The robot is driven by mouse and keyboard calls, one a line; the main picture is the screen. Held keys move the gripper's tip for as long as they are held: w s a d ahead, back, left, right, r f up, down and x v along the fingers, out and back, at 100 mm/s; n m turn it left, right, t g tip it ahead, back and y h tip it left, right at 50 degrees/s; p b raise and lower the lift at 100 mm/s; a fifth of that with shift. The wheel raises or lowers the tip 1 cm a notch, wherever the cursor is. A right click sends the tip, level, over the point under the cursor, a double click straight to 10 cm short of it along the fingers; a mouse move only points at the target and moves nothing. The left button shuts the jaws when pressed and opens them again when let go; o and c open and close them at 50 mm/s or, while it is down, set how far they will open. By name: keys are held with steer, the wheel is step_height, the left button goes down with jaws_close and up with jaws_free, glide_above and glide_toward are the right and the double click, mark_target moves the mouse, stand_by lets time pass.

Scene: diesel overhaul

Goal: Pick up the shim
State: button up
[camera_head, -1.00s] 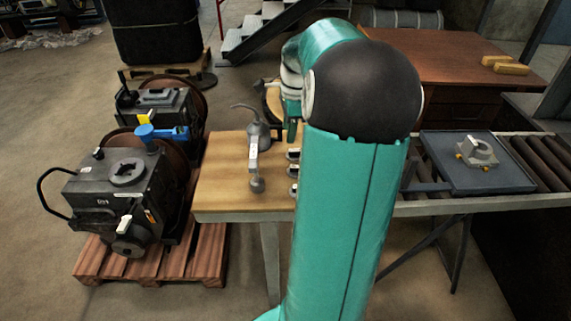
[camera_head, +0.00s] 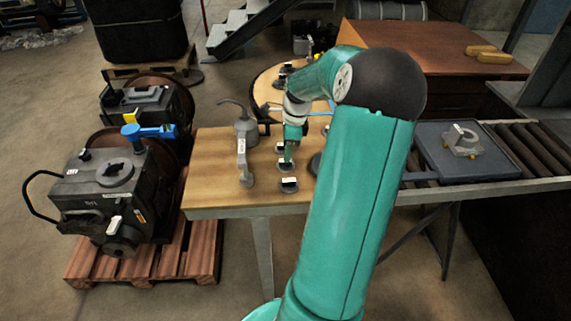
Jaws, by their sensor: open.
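Several small dark round pieces with white labels stand in a row on the wooden table (camera_head: 212,165). The front one (camera_head: 289,185) is in plain view, and another (camera_head: 284,164) sits just behind it. I cannot tell which of these, if any, is the shim; the labels are too small to read. My gripper (camera_head: 288,157) points down over this row, by the middle and back pieces. It is open, with nothing seen between its fingers. I cannot tell whether it touches a piece. My arm hides part of the table's right side.
A grey oil can (camera_head: 246,130) and a labelled grey upright part (camera_head: 242,165) stand left of the row. A round wooden table (camera_head: 268,85) is behind. A roller conveyor with a dark tray (camera_head: 490,172) is at right. Machines on a pallet (camera_head: 185,262) stand at left.

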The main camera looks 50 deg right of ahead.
steer(key=f, duration=0.4)
steer(key=shift+w+a, duration=0.15)
steer(key=shift+a, duration=0.05)
steer(key=shift+r, duration=0.1)
jaws_close()
steer(key=shift+r, duration=0.1)
